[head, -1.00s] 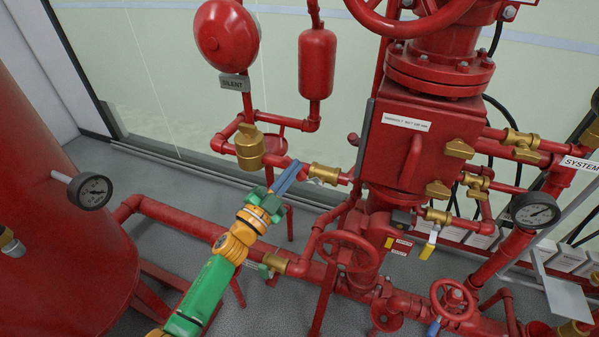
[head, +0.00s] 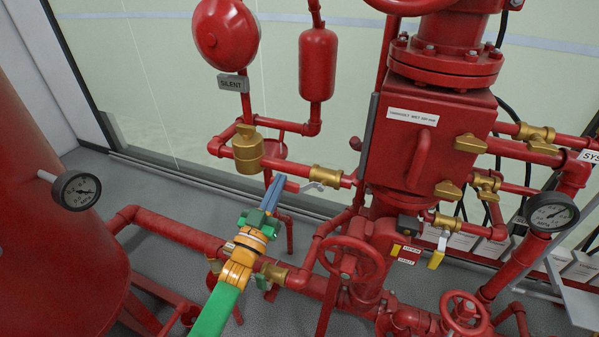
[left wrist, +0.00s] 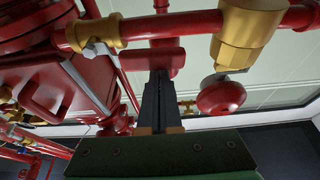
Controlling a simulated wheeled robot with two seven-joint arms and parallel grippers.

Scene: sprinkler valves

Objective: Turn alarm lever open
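In the left wrist view the dark fingers (left wrist: 157,82) point up towards the pipe, right of the valve. My right gripper is not in view.
A red bell (head: 225,35) with a "SILENT" sign (head: 233,83) hangs above. A brass fitting (head: 247,150) sits left of the fingers. A red valve box (head: 430,140) stands right of the lever. A handwheel (head: 350,258) and low pipes crowd below.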

